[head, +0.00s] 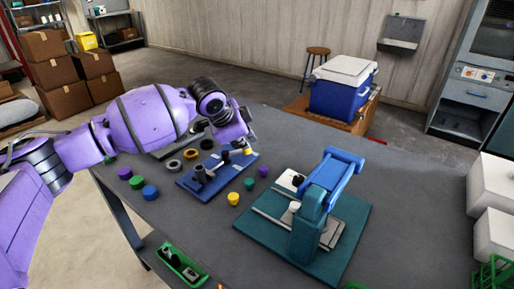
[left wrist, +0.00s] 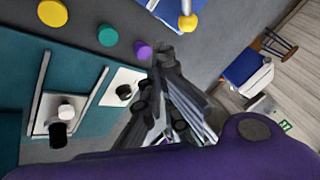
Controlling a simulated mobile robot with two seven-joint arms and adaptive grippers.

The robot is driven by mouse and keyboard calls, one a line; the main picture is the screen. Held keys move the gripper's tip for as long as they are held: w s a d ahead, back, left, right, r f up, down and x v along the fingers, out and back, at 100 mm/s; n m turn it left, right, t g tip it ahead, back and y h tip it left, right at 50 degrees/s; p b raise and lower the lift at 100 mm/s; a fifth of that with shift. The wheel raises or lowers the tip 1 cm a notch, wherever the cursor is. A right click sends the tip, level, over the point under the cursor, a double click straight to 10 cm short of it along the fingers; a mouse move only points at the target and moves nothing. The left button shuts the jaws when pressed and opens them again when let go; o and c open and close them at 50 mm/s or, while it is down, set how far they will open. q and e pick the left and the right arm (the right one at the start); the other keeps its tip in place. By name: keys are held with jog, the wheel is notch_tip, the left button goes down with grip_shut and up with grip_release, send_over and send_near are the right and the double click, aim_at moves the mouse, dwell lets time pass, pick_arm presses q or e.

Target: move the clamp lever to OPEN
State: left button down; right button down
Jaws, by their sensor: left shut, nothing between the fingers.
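The clamp lever shows in the left wrist view as a short silver rod with a yellow knob (left wrist: 187,22), over a blue board. In the head view the blue board (head: 222,181) lies on the bench with grey fixture parts on it, and the yellow knob (head: 249,151) shows at its far right end. My left gripper (head: 243,146) is at that end of the board, close to the knob, partly hidden by my purple wrist. In the left wrist view its dark fingers (left wrist: 165,58) are shut and empty, apart from the knob. My right gripper is not in view.
A teal base (head: 352,222) with a blue-handled press (head: 318,190) stands right of the board. Several coloured caps, including a yellow one (head: 233,198) and a purple one (head: 263,171), lie between. A green tray (head: 182,264) is at the front.

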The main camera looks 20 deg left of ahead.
aim_at(237, 153)
pick_arm(q)
jog(key=b+x, duration=0.1)
jog(key=x, duration=0.9)
jog(key=shift+f, duration=0.1)
jog(key=w, duration=0.1)
jog(key=w+a, duration=0.1)
jog(key=shift+w+a+f, duration=0.15)
jog(key=shift+w, duration=0.25)
jog(key=shift+w+a, duration=0.15)
jog(key=shift+w, duration=0.2)
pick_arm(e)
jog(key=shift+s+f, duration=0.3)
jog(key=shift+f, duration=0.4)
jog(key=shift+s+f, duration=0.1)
pick_arm(q)
jog(key=shift+w+n, duration=0.3)
jog(key=shift+n, duration=0.1)
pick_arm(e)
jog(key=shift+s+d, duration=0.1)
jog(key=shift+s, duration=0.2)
